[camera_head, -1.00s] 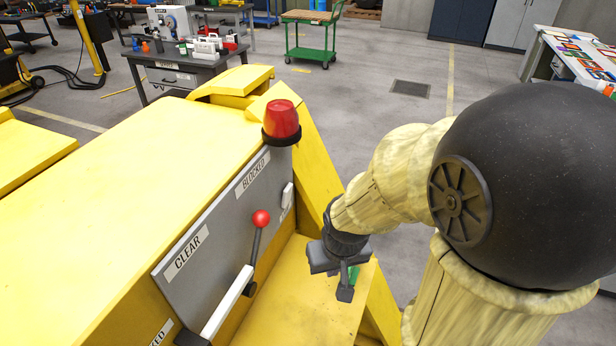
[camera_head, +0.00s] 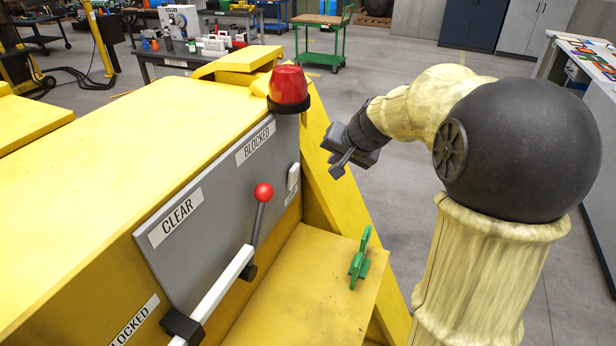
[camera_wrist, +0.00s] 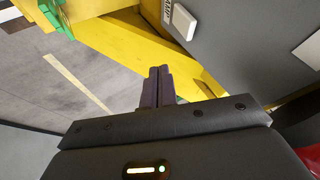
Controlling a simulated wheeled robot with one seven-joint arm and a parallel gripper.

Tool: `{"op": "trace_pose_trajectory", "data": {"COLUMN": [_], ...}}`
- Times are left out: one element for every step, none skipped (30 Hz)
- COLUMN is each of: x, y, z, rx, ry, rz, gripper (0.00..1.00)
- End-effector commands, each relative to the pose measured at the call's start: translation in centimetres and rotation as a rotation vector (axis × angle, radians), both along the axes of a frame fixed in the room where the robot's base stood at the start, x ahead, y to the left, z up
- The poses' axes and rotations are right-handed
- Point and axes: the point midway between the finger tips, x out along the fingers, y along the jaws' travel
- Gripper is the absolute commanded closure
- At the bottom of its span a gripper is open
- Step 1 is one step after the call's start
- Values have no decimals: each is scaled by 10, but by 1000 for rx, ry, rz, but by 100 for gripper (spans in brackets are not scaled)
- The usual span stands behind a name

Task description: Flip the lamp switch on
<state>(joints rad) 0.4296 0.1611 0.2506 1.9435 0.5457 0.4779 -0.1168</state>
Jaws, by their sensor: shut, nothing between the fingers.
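The lamp switch is a small white rocker (camera_head: 293,177) on the right end of the grey panel, below the red lamp (camera_head: 288,86). It also shows in the wrist view as a white block (camera_wrist: 184,21) beside a partly cut-off label ending in "AMP". My gripper (camera_head: 336,171) is shut and empty, in the air to the right of the switch and apart from it. In the wrist view its dark fingertips (camera_wrist: 157,72) are together, pointing toward the yellow frame below the panel. Whether the red lamp is lit is not clear.
A lever with a red knob (camera_head: 263,193) and a white bar (camera_head: 221,293) stand out from the grey panel (camera_head: 215,225). A green clamp-like piece (camera_head: 360,259) stands on the yellow ledge (camera_head: 318,270). A slanted yellow brace (camera_head: 335,190) lies beside the switch.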

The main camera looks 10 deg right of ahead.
Motion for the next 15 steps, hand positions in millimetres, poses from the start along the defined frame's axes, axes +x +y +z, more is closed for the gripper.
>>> {"op": "trace_pose_trajectory", "data": {"x": [3,3,3,3,3,3,3,3,3,3,3,4,5,6,8], "y": [-1,-1,-1,-1,-1,-1,-1,-1,-1,-1,-1,-1,0,0,1], "z": [1,2,3,4,4,4,3,3,3,3,3,2,1,-1,-3], "rx": [7,9,9,9,8,9,8,7,7,7,7,8,7,7,7], "ry": [-8,-9,-10,-9,-9,-8,-8,-8,-8,-8,-8,-7,-7,-7,-6], "rz": [-5,-6,-6,-5,-6,-5,-4,-5,-5,-5,-5,-4,-4,-4,-3], "gripper": [100,100,100,100,100,100,100,100,100,100,100,100,100,100,100]}}
